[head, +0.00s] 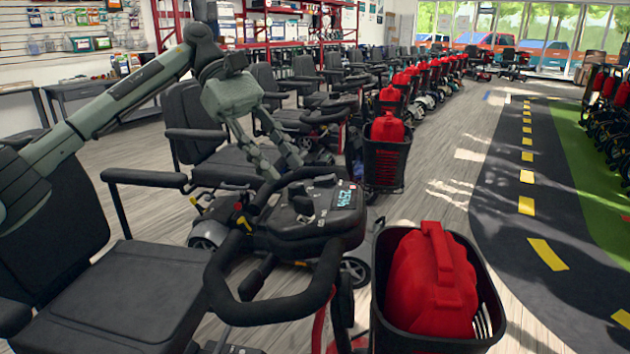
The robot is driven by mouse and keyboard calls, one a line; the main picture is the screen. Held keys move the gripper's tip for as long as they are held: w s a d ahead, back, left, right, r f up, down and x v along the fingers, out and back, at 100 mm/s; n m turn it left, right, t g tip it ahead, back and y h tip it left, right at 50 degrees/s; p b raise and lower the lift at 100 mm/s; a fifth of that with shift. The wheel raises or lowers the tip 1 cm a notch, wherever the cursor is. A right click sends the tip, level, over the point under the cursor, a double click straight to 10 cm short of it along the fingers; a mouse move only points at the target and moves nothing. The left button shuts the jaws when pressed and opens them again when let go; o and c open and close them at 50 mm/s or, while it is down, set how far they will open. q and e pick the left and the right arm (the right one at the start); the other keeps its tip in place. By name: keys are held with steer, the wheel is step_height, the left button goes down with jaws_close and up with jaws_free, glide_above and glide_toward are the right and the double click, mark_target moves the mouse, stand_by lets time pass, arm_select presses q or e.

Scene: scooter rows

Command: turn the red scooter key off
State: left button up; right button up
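The nearest scooter's control console (305,208) is dark, with a lit display (345,199) on its right side and dark knobs on top. A black loop handlebar (285,305) curves around its near side. A red container (432,280) sits in this scooter's front basket. My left gripper (287,170) reaches down from the upper left to just behind the console's far edge. Its two fingers show a gap between them, and I see nothing held. I cannot make out the key; I cannot tell whether the gripper touches the console. My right gripper is not in view.
The scooter's black seat (130,300) fills the lower left. The black basket (485,320) stands at the front right. A row of similar scooters with red containers recedes behind. Grey floor (440,190) and a dark road mat (510,220) lie open to the right.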

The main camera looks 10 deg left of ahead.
mark_target(304, 199)
arm_select(q)
steer(key=shift+d+f, duration=0.1)
steer(key=shift+f, duration=0.05)
steer(key=x, duration=0.6)
steer(key=shift+s+p, duration=0.3)
steer(key=shift+s+d+f, duration=0.1)
steer(key=shift+d+f, duration=0.25)
steer(key=shift+d, duration=0.1)
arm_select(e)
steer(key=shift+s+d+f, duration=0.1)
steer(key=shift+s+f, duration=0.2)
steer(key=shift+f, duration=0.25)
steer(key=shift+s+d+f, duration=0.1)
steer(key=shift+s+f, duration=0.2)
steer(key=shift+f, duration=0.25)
arm_select(q)
jaws_close()
